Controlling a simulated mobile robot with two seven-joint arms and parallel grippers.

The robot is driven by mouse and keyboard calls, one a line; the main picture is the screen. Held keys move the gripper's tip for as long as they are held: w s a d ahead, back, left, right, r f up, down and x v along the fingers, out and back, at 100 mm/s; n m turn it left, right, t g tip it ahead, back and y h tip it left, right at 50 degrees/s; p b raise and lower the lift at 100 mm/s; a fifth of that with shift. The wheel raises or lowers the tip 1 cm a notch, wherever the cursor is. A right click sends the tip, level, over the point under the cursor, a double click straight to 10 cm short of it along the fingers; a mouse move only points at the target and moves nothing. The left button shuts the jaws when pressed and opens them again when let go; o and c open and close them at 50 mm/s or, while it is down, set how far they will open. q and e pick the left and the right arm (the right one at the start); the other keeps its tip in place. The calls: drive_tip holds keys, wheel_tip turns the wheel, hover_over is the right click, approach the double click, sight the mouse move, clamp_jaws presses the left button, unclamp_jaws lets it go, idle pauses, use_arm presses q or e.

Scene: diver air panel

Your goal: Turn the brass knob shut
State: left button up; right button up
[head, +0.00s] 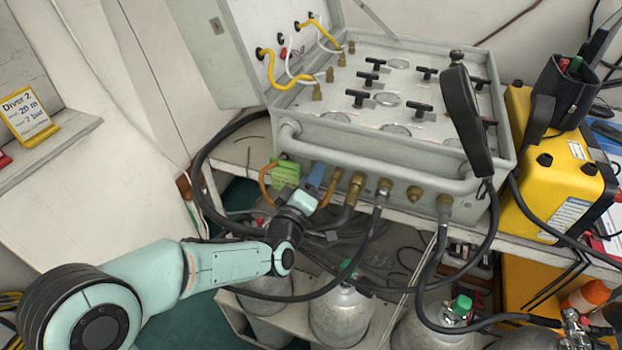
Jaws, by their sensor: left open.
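The grey panel box (345,145) stands on a bench with its lid raised. I cannot tell which one is the brass knob. Black T-handles (421,108) stand on the panel's top face. My left gripper (302,186) is at the panel's lower front left, below the grey rail, beside green and blue parts and left of the brass fittings. It is open; its fingertips are hard to make out, and no grip on a fitting shows. My right gripper is out of view.
A grey rail (375,162) runs across the panel's front. Hoses (440,240) hang down over gas cylinders (340,315) below. A long black object (467,122) rises at the panel's right front. A yellow case (555,165) stands at right. A yellow sign (27,113) is far left.

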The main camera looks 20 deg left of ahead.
use_arm(q)
drive_tip(key=shift+w, duration=0.1)
clamp_jaws()
drive_tip(key=shift+m, duration=0.3)
drive_tip(key=m, duration=1.7)
drive_tip(key=shift+a+h, duration=0.2)
drive_tip(key=shift+h, duration=0.1)
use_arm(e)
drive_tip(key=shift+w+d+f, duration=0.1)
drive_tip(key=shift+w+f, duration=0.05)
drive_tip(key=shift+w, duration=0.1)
use_arm(q)
drive_tip(key=shift+m, duration=0.3)
